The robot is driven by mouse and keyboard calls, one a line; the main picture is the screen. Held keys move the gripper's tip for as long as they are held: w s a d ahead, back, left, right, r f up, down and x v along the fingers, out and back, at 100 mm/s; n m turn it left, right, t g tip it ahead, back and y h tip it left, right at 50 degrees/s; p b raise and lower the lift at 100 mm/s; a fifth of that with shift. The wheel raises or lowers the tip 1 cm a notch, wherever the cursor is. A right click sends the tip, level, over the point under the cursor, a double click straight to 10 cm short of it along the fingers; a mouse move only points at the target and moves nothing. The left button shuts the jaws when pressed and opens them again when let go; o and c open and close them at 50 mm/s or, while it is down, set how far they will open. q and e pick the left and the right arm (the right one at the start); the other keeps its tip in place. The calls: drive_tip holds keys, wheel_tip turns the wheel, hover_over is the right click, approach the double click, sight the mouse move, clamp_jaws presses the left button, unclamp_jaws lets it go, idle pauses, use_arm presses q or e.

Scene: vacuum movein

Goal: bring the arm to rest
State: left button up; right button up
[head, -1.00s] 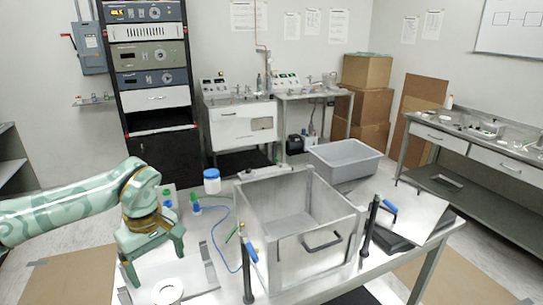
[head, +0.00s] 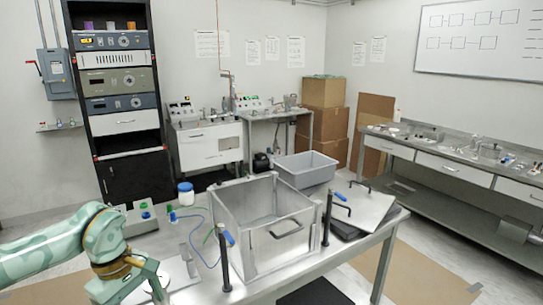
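My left arm (head: 50,250) comes in from the left, pale green with a bronze wrist. Its gripper (head: 128,296) is at the lower left over the near-left part of the metal table (head: 270,290). Its two fingers look spread apart, with nothing seen between them; their tips are near the bottom edge of the picture. A white ring-shaped piece (head: 160,280) shows beside the right finger. The open metal box (head: 262,238) with a front handle stands to the right of the gripper, clear of it. My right gripper is not in view.
Two black posts (head: 223,258) with blue levers flank the box. A white jar with a blue lid (head: 186,195) and a grey box with a green button (head: 146,216) stand behind the gripper.

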use_arm(q)
drive_tip(key=w+d+f+n+t+h, duration=0.2)
drive_tip(key=d+f+n+h, duration=0.35)
drive_tip(key=d+n, duration=0.25)
drive_tip(key=w+d+f+n+t+h, duration=0.1)
drive_tip(key=w+d+f+n+h, duration=0.1)
drive_tip(key=d+f+n+h, duration=0.4)
drive_tip(key=a+f+n+t+y, duration=0.3)
drive_tip(key=f+n+t, duration=0.5)
drive_tip(key=f+n, duration=0.7)
drive_tip(key=s+a+f+n+g+y, duration=0.1)
drive_tip(key=s+a+f+n+y, duration=0.35)
drive_tip(key=s+f+n, duration=0.5)
drive_tip(key=s+a+f+n+g+y, duration=0.2)
drive_tip(key=s+a+f+n+y, duration=0.25)
drive_tip(key=s+f+n, duration=0.5)
drive_tip(key=s+f+n+g, duration=0.3)
drive_tip(key=s, duration=1.1)
drive_tip(key=s+a+f+n+g+y, duration=0.1)
drive_tip(key=s+f+n+g, duration=0.2)
drive_tip(key=s, duration=1.1)
drive_tip(key=shift+f+n, duration=0.55)
drive_tip(key=shift+n, duration=0.05)
drive_tip(key=shift+w, duration=0.1)
